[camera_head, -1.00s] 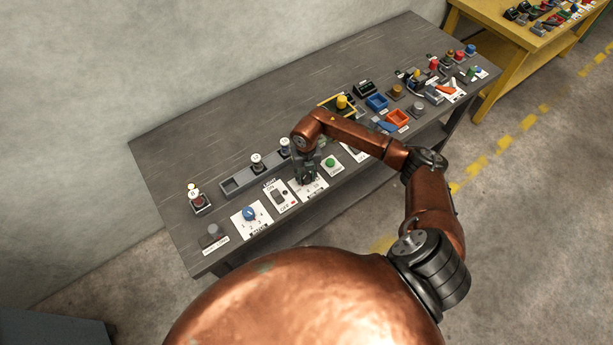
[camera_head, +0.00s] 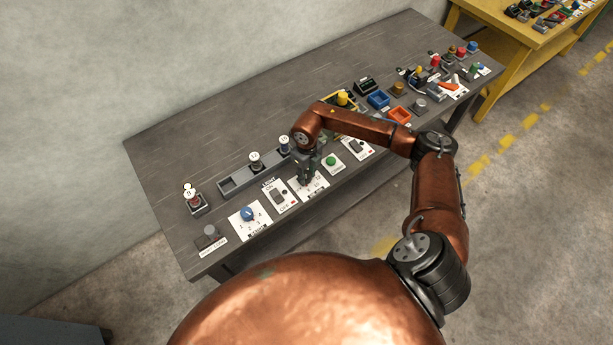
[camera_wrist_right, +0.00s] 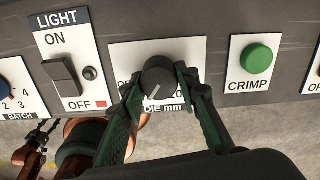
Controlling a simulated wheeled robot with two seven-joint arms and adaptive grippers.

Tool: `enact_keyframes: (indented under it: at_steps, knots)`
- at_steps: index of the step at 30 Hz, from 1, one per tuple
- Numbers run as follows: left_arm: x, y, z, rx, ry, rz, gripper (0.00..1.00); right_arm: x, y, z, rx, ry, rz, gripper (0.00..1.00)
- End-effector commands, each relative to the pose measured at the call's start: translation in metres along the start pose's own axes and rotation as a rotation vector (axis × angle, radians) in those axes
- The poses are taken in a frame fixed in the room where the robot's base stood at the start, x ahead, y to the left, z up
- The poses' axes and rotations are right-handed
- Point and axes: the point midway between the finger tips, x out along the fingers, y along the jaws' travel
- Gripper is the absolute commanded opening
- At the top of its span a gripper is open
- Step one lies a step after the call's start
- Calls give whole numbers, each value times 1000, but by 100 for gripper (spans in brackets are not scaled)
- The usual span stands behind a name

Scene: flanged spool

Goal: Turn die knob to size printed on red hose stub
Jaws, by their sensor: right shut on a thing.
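The die knob (camera_wrist_right: 158,77) is round and black on a white card lettered "DIE mm" in the right wrist view. Its white pointer line slants toward the lower left. My right gripper (camera_wrist_right: 158,84) is shut on it, one green finger on each side, and hides most of the size numbers; a "20" partly shows at right. In the head view my right gripper (camera_head: 308,172) is over the die card (camera_head: 309,191). A dark red stub with a white tag (camera_head: 195,200) stands in a holder at the table's left end; its print is too small to read.
The LIGHT switch (camera_wrist_right: 62,78) is left of the die card, and the green CRIMP button (camera_wrist_right: 257,59) is right of it. The blue BATCH knob (camera_head: 247,214) is farther left. A grey rack (camera_head: 238,180) with two tagged pieces stands behind. The back of the table is bare.

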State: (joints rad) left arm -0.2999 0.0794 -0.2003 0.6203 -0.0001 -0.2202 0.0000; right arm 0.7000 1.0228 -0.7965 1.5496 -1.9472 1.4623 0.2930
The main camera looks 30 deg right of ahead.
Motion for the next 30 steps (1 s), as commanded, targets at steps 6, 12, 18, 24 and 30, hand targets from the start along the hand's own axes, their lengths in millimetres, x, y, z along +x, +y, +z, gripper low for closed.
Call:
enact_keyframes:
  at_steps: [6,12,18,24,30]
  knots:
    - [10,0,3,0,-3,0,44,1,-2,0,-123,0,-3,5]
    - [13,1,4,0,-5,1,44,1,-2,0,-187,1,-2,5]
    - [14,1,4,0,-5,0,44,0,-2,0,-210,1,-1,5]
    - [14,0,4,0,-5,0,44,0,-2,0,-212,1,-1,5]
    - [14,0,4,0,-5,0,44,0,-2,0,-211,1,-2,33]
